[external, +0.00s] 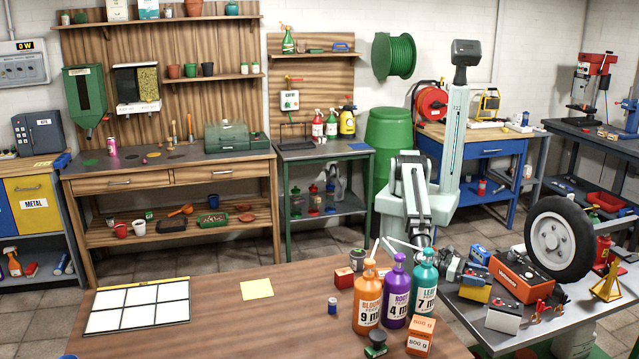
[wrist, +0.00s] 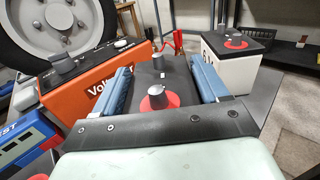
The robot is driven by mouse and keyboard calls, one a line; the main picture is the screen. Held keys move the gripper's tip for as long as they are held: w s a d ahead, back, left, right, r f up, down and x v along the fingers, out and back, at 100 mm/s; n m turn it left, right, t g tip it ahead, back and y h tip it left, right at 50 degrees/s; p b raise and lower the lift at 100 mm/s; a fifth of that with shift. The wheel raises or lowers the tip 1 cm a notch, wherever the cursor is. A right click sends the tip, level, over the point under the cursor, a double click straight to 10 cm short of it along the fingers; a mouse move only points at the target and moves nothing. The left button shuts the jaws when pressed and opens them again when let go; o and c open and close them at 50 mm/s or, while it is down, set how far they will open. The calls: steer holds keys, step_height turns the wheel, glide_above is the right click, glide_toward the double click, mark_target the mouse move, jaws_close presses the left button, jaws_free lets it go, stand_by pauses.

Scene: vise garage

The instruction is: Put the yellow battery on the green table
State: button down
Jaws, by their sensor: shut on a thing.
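The yellow battery (external: 475,294) has a dark top and stands on the dark table at the right in the external view. My gripper (external: 466,274) reaches down to it from the left and is shut on it. In the wrist view the blue finger pads (wrist: 165,85) flank the battery's dark top (wrist: 160,72), which carries grey terminals, one with a red ring. Its yellow side is hidden there. The green table (external: 325,153), with a dark top and green frame, stands at the back wall, far from my gripper.
Several bottles (external: 368,300) stand on the brown table to the left. The green table carries bottles, a small rack and a blue cloth (external: 358,146).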

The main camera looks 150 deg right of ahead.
mark_target(478, 275)
steer(key=shift+f, duration=0.5)
stand_by(0.8)
jaws_free()
steer(key=shift+f, duration=0.1)
steer(key=shift+r, duration=5.05)
